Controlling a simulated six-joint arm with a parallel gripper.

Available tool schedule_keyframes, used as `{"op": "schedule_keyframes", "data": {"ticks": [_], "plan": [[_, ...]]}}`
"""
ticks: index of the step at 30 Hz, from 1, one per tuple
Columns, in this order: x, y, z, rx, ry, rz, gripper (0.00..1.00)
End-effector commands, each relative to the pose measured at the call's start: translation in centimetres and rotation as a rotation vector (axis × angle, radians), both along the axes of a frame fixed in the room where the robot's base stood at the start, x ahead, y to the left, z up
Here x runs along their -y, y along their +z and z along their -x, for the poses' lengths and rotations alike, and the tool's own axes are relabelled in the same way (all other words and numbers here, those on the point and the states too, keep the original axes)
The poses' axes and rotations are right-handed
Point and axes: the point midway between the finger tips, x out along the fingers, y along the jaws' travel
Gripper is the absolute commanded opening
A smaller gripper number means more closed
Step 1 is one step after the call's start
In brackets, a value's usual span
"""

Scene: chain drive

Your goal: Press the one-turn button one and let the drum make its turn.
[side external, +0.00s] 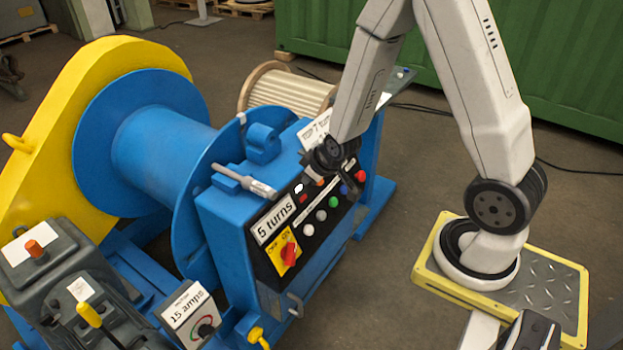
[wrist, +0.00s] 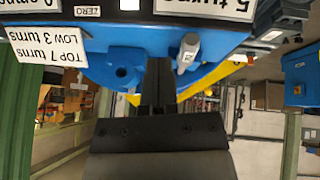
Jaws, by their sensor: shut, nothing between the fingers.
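The blue drum (side external: 165,152) sits between two large blue flanges. To its right, a blue control box (side external: 232,222) carries a black panel with several round buttons, among them white (side external: 321,215), green (side external: 333,202), blue (side external: 343,189) and red (side external: 360,175). I cannot read which is the one-turn button. A sign "5 turns" (side external: 270,221) is on the panel, also in the wrist view (wrist: 225,8). My gripper (wrist: 158,85) is shut and empty, over the box top; the side view shows its dark end above the upper panel, without clear contact.
A red rotary switch (side external: 289,254) on a yellow plate is low on the panel. A grey handle (side external: 246,181) sticks out over the box edge. A "TOP 7 turns, LOW 3 turns" sign (wrist: 48,48) stands near my gripper.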

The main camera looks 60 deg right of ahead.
Motion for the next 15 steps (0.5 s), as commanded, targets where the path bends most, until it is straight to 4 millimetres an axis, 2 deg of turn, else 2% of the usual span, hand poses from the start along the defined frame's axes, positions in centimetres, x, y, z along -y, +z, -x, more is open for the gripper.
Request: {"op": "schedule_keyframes", "data": {"ticks": [7, 15], "plan": [[3.2, -3.0, -1.1, 0.075, -0.001, 0.094, 0.0], [6.7, -6.0, -1.4, 0.146, -0.002, 0.219, 0.0]]}}
